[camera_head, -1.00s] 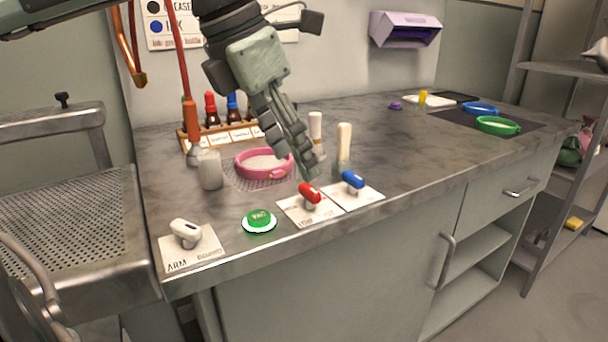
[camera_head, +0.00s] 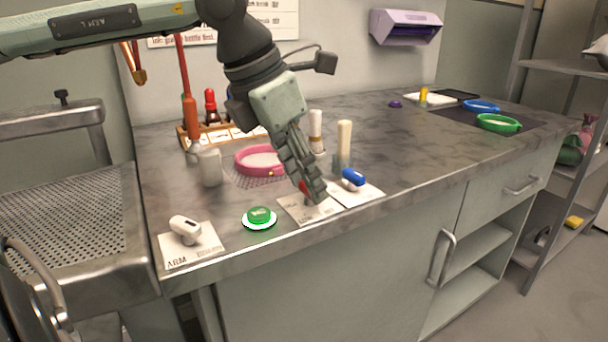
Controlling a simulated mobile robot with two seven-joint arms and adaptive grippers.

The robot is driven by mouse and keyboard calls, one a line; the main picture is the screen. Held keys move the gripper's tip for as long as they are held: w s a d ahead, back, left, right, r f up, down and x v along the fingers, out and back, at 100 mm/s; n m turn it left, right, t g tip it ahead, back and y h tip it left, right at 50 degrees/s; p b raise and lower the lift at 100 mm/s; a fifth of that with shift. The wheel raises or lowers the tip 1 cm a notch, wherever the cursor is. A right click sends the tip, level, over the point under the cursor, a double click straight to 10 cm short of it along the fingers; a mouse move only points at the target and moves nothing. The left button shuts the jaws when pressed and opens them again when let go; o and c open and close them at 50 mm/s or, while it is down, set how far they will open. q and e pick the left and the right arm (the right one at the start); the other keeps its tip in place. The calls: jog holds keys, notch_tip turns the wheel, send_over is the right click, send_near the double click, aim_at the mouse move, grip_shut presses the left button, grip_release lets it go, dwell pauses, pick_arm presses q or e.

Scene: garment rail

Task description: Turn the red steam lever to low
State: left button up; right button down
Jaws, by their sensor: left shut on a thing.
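The red steam lever (camera_head: 303,188) stands on a white label plate (camera_head: 295,212) near the front edge of the counter. My left gripper (camera_head: 316,198) reaches down over it from the upper left, its fingers shut on the lever. The fingers hide most of the lever, so only a bit of red shows and I cannot tell which way it points. The lettering on the plate is too small to read. My right gripper is out of view.
A blue lever (camera_head: 353,178) stands close on the right. A green button (camera_head: 259,217) and a white arm lever (camera_head: 185,228) sit to the left. Behind are a pink hoop (camera_head: 258,160), a pale bottle (camera_head: 210,167) and two upright brushes.

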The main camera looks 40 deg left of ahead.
pick_arm(q)
jog(key=shift+c, duration=1.1)
jog(key=shift+m, duration=0.3)
jog(key=shift+w+a+r+m+h, duration=0.1)
jog(key=shift+m+h, duration=0.3)
jog(key=shift+m, duration=0.6)
jog(key=shift+m+g+p, duration=0.3)
jog(key=shift+m+p, duration=0.05)
jog(key=shift+m, duration=0.05)
jog(key=m+g+h+p, duration=0.1)
jog(key=m, duration=0.2)
jog(key=shift+w+a, duration=0.1)
jog(key=shift+w+m+g+h+p, duration=0.1)
jog(key=shift+m+g+h+p, duration=0.25)
jog(key=shift+m+p, duration=0.7)
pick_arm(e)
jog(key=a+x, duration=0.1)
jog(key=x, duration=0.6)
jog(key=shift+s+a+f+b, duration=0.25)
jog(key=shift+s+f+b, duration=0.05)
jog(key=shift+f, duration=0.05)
pick_arm(q)
jog(key=shift+m, duration=0.35)
